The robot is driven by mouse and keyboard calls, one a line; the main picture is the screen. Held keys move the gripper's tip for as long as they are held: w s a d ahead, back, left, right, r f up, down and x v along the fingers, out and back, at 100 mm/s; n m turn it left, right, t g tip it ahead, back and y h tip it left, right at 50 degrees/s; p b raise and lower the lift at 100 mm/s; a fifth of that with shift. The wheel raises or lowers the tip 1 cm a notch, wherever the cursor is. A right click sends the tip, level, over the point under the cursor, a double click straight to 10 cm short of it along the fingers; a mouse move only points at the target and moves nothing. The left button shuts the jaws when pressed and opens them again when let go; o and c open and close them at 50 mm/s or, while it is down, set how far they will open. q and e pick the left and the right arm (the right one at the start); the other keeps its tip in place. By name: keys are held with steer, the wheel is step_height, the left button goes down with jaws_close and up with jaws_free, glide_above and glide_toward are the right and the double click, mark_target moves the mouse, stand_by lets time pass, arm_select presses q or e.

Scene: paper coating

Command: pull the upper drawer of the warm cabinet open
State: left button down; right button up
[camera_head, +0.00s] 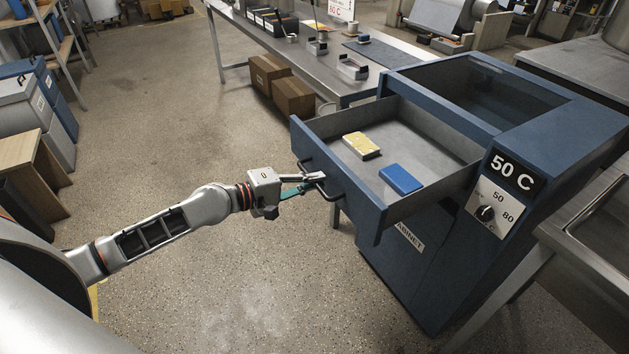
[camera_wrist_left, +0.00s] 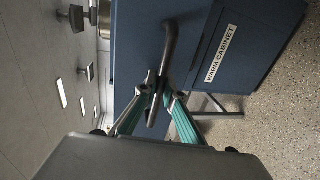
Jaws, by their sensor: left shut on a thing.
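The blue warm cabinet (camera_head: 419,262) stands right of centre with a "50 C" sign and a dial on its right side. Its upper drawer (camera_head: 345,199) is pulled well out toward the left. Inside the drawer lie a yellow-topped block (camera_head: 361,145) and a blue block (camera_head: 401,180), apart from each other. My left gripper (camera_head: 318,178) is shut on the dark drawer handle (camera_head: 325,186). The left wrist view shows the handle (camera_wrist_left: 170,48) between the two fingertips (camera_wrist_left: 160,92). My right gripper is not in view.
A long metal table (camera_head: 290,52) with small trays and boxes stands behind the cabinet. Cardboard boxes (camera_head: 293,97) sit under it. A metal counter (camera_head: 588,232) stands close at the right. The floor (camera_head: 180,110) left of the drawer is clear.

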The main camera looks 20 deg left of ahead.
arm_select(q)
steer(key=c, duration=2.2)
jaws_free()
steer(key=shift+o, duration=0.2)
steer(key=shift+s, duration=0.1)
steer(key=v, duration=1.1)
steer(key=shift+s+a, duration=0.3)
steer(key=shift+s, duration=0.05)
steer(key=s+d+f+m+y, duration=0.2)
steer(key=s+f+m, duration=0.3)
steer(key=f, duration=0.3)
steer(key=s+d+f+m+g+y, duration=0.1)
steer(key=s+d+f+m+y, duration=0.1)
steer(key=s+d+f+m, duration=0.3)
steer(key=s+d+f+m+y, duration=0.3)
steer(key=s+f, duration=0.5)
steer(key=f, duration=0.5)
steer(key=shift+d+m+g, duration=0.3)
steer(key=shift+d+m, duration=0.15)
steer(key=shift+m, duration=0.45)
